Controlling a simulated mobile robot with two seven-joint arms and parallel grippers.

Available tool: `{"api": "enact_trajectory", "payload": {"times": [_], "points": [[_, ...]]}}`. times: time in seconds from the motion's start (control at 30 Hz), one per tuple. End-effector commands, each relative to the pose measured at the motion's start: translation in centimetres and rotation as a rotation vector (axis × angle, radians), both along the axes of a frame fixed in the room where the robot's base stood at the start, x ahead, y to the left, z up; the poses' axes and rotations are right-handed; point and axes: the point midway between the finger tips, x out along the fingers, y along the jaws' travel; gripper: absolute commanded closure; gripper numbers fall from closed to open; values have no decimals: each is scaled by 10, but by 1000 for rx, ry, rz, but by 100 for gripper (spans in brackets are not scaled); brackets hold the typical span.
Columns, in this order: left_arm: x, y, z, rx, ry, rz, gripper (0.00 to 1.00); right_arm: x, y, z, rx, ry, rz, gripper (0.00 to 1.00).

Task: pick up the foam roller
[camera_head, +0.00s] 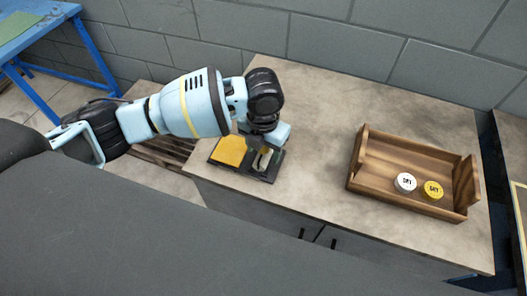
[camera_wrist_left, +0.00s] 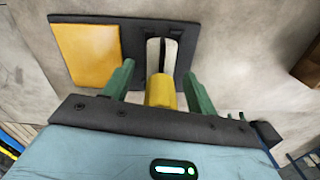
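The foam roller (camera_head: 263,158) appears as a pale piece in the right part of a dark tray (camera_head: 266,178) on the counter. In the left wrist view the roller (camera_wrist_left: 153,56) is pale with a dark strip, and a yellow handle-like part (camera_wrist_left: 160,92) points toward my gripper. My left gripper (camera_wrist_left: 160,80) has green fingers standing apart, one on each side of the yellow part, with visible gaps. In the head view my left gripper (camera_head: 264,152) is over the tray and partly hides the roller. My right gripper is not in view.
An orange-yellow square (camera_head: 230,150) fills the tray's left part. A wooden tray (camera_head: 412,158) to the right holds a white round tin (camera_head: 405,182) and a yellow one (camera_head: 433,189). Bare counter lies between the trays. A block wall stands behind; a blue table (camera_head: 40,25) is at far left.

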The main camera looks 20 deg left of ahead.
Motion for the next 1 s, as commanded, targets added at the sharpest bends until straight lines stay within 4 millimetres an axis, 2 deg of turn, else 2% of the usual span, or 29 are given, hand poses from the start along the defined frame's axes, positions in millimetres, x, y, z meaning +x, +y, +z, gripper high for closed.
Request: {"api": "enact_trajectory", "payload": {"times": [0.03, 0.37, 0.77, 1.0], "points": [[0, 0, 0, 0, 0, 0, 50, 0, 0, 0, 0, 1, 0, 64], [0, 0, 0, 0, 0, 0, 92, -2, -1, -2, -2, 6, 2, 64], [0, 0, 7, 0, 0, -1, 92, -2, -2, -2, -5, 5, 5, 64], [0, -1, 37, -2, -2, -2, 92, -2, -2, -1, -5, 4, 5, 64]]}}
